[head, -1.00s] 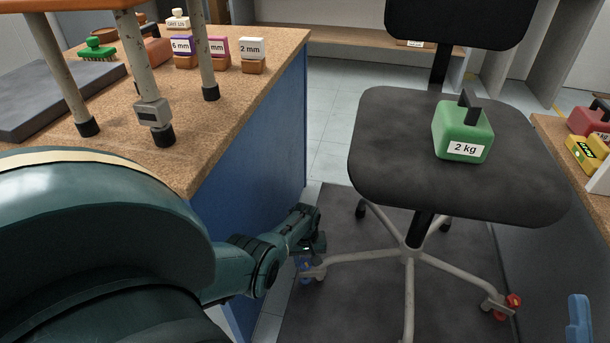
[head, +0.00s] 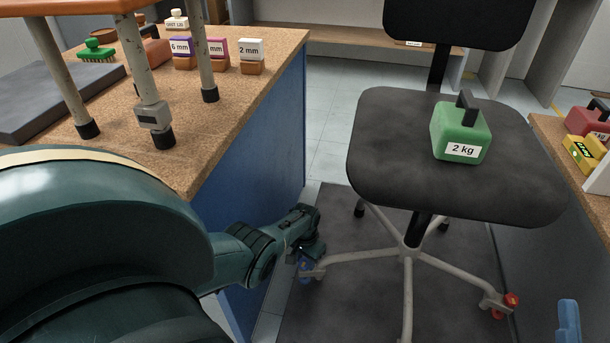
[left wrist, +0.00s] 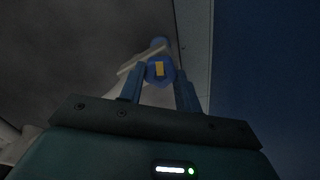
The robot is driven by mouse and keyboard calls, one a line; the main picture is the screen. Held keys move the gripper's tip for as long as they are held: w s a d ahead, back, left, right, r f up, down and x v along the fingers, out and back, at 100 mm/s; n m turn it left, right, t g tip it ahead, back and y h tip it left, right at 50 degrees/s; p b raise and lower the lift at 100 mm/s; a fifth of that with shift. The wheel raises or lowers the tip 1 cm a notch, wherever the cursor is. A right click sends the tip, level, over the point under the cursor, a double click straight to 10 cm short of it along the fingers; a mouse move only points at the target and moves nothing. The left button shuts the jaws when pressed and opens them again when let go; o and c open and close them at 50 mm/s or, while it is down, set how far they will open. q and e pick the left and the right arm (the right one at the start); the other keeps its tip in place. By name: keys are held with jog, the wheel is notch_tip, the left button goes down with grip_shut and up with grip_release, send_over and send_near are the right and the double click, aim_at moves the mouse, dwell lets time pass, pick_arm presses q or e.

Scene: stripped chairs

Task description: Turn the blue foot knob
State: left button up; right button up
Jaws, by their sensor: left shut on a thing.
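The blue foot knob (left wrist: 159,72) is round with a yellow mark on its face, at the end of a pale chair leg. It sits between the two blue fingers of my left gripper (left wrist: 160,88), which is shut on it. In the head view my left gripper (head: 308,260) is low beside the bench, at the left chair foot, and partly hides the blue knob (head: 305,272). A blue finger of my right gripper (head: 568,322) shows at the bottom right edge; the rest is out of frame.
The dark chair seat (head: 400,160) holds a green 2 kg weight (head: 461,131). Another chair foot has a red knob (head: 511,301). The cork-topped bench (head: 225,105) with a blue side stands close on the left. A side table (head: 560,145) holds red and yellow items.

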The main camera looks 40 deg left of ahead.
pick_arm(q)
jog(key=shift+m, duration=0.3)
pick_arm(e)
jog(key=shift+f, duration=0.15)
pick_arm(q)
jog(key=o, duration=1)
jog(key=shift+r+p, duration=0.3)
notch_tip(320, 180, up, 4)
jog(key=p, duration=0.3)
jog(key=shift+p, duration=0.3)
notch_tip(320, 180, up, 9)
jog(key=p, duration=0.7)
jog(key=shift+f, duration=0.2)
pick_arm(e)
jog(key=f+g+h, duration=0.1)
jog(key=d+m+g+h, duration=0.1)
jog(key=h, duration=0.1)
jog(key=s+f+h, duration=0.1)
jog(key=shift+d+f+g+h, duration=0.3)
jog(key=shift+f+g, duration=0.05)
jog(key=shift+g, duration=0.05)
pick_arm(q)
jog(key=shift+s, duration=0.1)
pick_arm(e)
jog(key=shift+s, duration=0.1)
